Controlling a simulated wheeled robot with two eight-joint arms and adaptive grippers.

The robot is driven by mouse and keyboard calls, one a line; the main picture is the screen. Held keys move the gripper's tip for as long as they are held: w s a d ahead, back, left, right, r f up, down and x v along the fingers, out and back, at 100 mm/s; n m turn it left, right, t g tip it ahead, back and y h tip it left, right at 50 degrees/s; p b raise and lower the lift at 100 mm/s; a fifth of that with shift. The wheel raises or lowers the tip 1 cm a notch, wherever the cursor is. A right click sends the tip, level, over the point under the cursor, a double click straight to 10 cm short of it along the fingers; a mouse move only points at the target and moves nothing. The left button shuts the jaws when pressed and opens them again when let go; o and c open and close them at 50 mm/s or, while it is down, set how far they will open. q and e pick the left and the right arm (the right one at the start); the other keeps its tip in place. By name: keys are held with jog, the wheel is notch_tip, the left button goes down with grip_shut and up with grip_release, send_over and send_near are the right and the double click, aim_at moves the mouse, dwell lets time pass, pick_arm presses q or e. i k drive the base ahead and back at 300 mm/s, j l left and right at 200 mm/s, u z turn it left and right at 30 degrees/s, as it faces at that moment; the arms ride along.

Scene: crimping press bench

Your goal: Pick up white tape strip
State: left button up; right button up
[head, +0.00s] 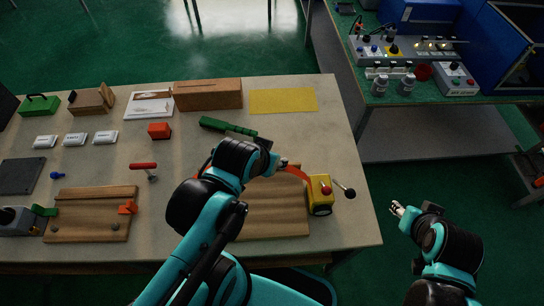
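I cannot clearly make out a white tape strip on the bench. My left arm hides part of the wooden board (285,222) below. My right gripper (397,209) is off the bench's right edge, above the green floor, with nothing seen in it. Both grippers' fingers are too small to read.
Several white labelled blocks (75,139) lie at the left. A wooden box (208,94), a yellow sheet (283,100) and a green-handled tool (228,127) are at the back. A black-knobbed lever (348,191) juts out right of the yellow block. A second bench (410,131) stands back right.

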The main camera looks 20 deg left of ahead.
aim_at(145, 110)
jog(key=k+l+u, duration=0.1)
jog(key=u, duration=1.8)
jog(key=i+j+z, duration=0.1)
jog(key=z, duration=0.35)
jog(key=j+z, duration=0.3)
jog(key=z, duration=0.2)
jog(key=i+j+z, duration=0.1)
jog(key=j+z, duration=0.2)
jog(key=z, duration=0.15)
